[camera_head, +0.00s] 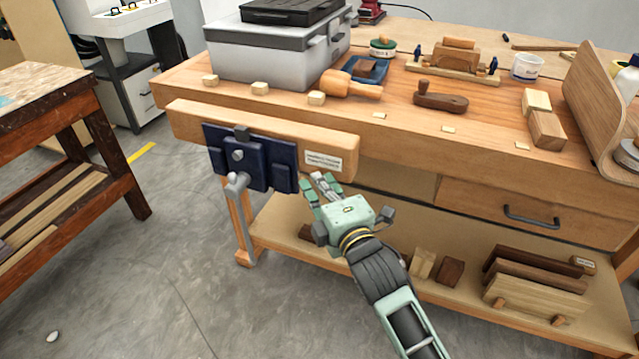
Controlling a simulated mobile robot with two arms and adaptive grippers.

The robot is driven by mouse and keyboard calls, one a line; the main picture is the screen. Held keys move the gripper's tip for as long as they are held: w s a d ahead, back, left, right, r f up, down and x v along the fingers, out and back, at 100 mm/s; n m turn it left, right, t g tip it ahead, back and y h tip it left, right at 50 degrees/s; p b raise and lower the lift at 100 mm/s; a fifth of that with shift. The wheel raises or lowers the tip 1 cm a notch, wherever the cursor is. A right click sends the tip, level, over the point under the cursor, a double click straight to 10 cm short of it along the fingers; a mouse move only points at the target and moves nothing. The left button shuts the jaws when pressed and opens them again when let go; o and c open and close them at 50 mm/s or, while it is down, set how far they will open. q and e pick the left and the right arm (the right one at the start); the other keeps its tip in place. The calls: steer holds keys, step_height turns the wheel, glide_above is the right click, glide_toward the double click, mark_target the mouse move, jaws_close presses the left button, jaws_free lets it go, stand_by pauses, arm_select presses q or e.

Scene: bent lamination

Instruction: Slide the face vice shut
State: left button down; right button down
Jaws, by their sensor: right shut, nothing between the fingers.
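The face vice is on the front left of the workbench. Its long wooden jaw (270,142) stands along the bench's front edge, with a white label near its right end. A dark blue metal plate (262,165) is on the jaw's face, with a grey screw and handle (238,185) below. Whether there is a gap behind the jaw is hard to tell. My right gripper (318,184) is shut and empty, just below the jaw's right end, to the right of the blue plate. Contact with the jaw cannot be told. My left gripper is not in view.
The workbench top (400,118) holds a grey toolbox (265,55), a wooden mallet (350,85), a hand plane (440,98) and wooden blocks. A drawer (540,210) and a lower shelf with boards (530,295) are to the right. Open floor lies at the left front.

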mark_target(331, 168)
steer(key=shift+w, duration=0.1)
